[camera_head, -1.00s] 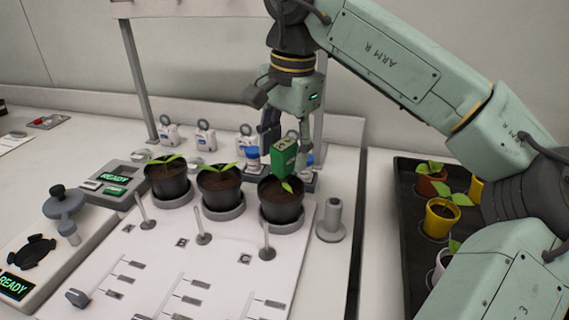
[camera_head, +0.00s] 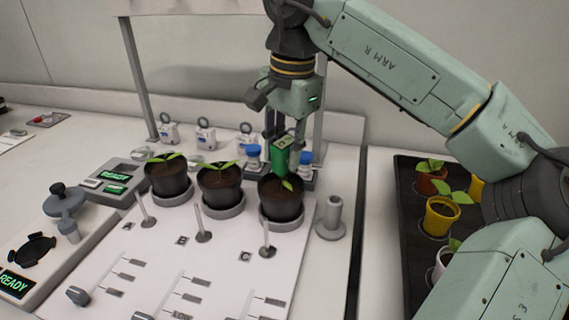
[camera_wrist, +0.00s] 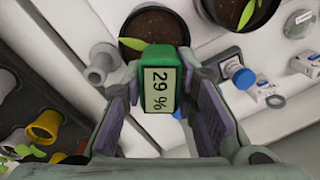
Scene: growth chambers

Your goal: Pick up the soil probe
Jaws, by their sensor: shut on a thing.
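The soil probe (camera_head: 280,156) has a green body and stands roughly upright at the rear of the right-hand black pot (camera_head: 281,207), marked C. Its lower end is hidden, so I cannot tell whether it touches the soil. In the wrist view the probe (camera_wrist: 160,85) shows its display reading "29 %", framed by both fingers. My gripper (camera_head: 281,165) points down and is shut on the probe's body; it also shows in the wrist view (camera_wrist: 161,100). A seedling with green leaves grows in pot C.
Two more potted seedlings (camera_head: 167,183) (camera_head: 220,193) stand left of pot C. Blue-capped vials (camera_head: 253,153) are close behind the gripper. A grey post (camera_head: 332,215) stands to the right. A dark tray (camera_head: 408,220) holds colored pots further right.

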